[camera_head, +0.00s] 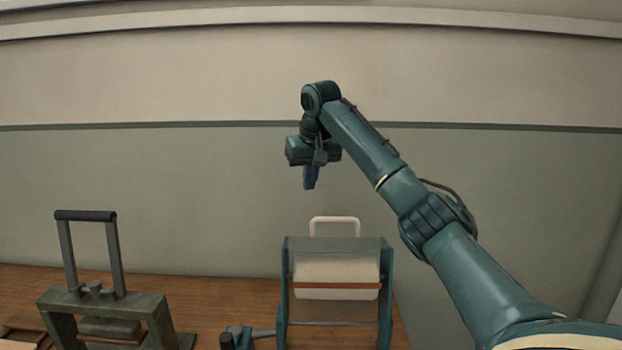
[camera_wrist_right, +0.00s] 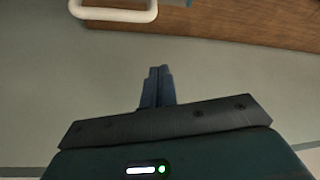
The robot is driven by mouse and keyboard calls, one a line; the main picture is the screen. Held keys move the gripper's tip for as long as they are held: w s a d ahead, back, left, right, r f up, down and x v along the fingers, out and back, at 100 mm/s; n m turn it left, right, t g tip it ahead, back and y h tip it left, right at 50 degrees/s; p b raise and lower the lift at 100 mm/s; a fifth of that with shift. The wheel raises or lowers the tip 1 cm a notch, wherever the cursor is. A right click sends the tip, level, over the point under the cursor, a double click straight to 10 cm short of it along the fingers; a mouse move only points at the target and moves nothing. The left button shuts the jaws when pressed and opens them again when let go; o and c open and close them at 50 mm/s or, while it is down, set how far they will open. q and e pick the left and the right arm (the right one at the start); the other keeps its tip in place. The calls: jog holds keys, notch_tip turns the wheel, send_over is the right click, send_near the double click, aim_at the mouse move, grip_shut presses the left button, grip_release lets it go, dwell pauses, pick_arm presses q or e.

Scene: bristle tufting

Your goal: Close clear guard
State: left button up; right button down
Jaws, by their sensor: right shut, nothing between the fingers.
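The guard unit is a teal frame (camera_head: 284,290) near the bottom middle of the head view, with a pale panel (camera_head: 335,272) inside it and a cream loop handle (camera_head: 334,219) on top. I cannot tell how clear the panel is. The handle also shows at the top left of the right wrist view (camera_wrist_right: 115,14). My right gripper (camera_head: 310,184) points down above and slightly left of the handle, apart from it. Its dark blue fingers (camera_wrist_right: 157,86) are together and empty. My left gripper is not in the views.
A green-grey press (camera_head: 105,306) with a tall black-topped handle (camera_head: 86,216) stands at the left of the wooden table (camera_head: 210,296). A small dark teal device (camera_head: 236,338) sits left of the frame's foot. The wall (camera_head: 180,180) behind is bare.

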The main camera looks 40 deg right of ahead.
pick_arm(q)
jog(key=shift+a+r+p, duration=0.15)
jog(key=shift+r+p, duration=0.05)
jog(key=shift+p, duration=0.55)
pick_arm(e)
notch_tip(320, 180, down, 7)
jog(key=s, duration=0.1)
jog(key=shift+s+a, duration=0.2)
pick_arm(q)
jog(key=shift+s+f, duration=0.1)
